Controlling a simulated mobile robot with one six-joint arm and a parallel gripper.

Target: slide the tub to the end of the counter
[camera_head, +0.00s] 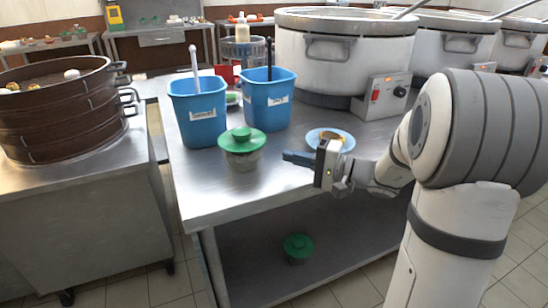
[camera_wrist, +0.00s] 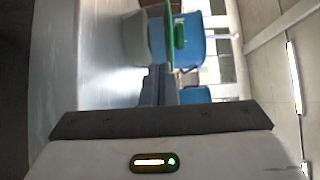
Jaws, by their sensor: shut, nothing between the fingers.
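The tub (camera_head: 243,160) is a small greyish container with a green lid and knob, upright on the steel counter (camera_head: 215,196) near its front left part. In the wrist view the tub (camera_wrist: 135,40) appears sideways, ahead of the fingertips, with its green lid to the right. My gripper (camera_head: 287,157) is shut and empty, just right of the tub at about its height, its fingers pointing left towards it. The closed fingers also show in the wrist view (camera_wrist: 160,88). A small gap seems to separate them from the tub. The counter's left end is beyond the tub.
Two blue bins (camera_head: 198,112) (camera_head: 268,98) with handles stand behind the tub. A blue plate (camera_head: 331,138) with food lies behind my gripper. Large stockpots (camera_head: 345,60) line the back. A similar green-lidded tub (camera_head: 298,248) sits on the lower shelf. Bare counter lies left of the tub.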

